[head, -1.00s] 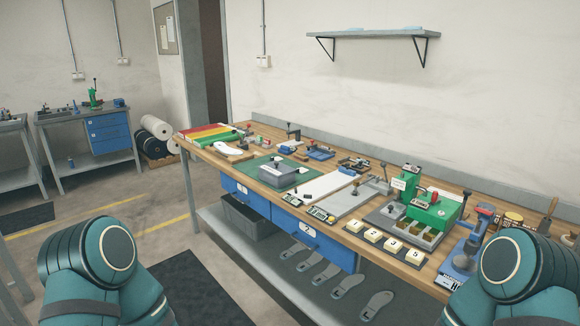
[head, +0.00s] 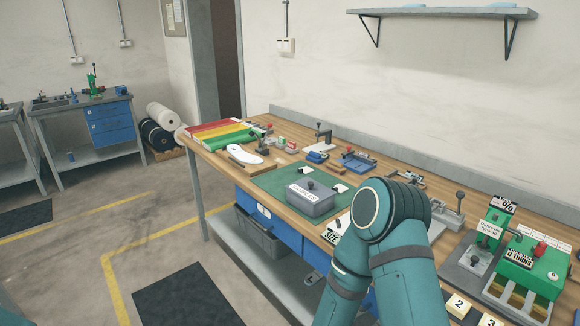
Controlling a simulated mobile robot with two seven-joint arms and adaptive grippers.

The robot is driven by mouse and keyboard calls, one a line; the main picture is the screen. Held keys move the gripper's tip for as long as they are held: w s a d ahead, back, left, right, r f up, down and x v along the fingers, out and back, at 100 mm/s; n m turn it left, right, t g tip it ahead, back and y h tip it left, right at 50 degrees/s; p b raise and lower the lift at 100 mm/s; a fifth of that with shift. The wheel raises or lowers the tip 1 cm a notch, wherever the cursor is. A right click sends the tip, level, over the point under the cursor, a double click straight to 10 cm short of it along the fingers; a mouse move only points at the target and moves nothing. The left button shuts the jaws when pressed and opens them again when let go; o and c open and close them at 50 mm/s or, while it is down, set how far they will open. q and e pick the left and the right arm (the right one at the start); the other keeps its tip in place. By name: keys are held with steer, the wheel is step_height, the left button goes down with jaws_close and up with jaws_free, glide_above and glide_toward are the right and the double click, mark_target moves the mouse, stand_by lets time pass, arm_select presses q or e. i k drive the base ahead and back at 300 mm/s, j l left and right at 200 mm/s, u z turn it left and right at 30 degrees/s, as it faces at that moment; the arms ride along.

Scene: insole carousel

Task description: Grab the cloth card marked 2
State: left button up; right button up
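The cloth card marked 2 (head: 459,305) is a small cream block at the lower right of the head view, on the front part of the workbench. Next to it, a similar card marked 3 (head: 489,322) is cut off by the bottom edge. One of my teal arms rises in front of the bench, left of the cards, and hides part of the bench top. Neither gripper is in view, so I cannot see whether either holds anything.
A grey lidded box (head: 311,203) sits on a green mat (head: 268,181). The wooden bench (head: 213,152) has blue drawers below.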

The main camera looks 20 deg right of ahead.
mark_target(306, 169)
steer(key=i+j+z, duration=0.1)
steer(key=i+z, duration=0.35)
steer(key=i+j+z, duration=0.3)
steer(key=z, duration=0.15)
steer(key=i+j+z, duration=0.45)
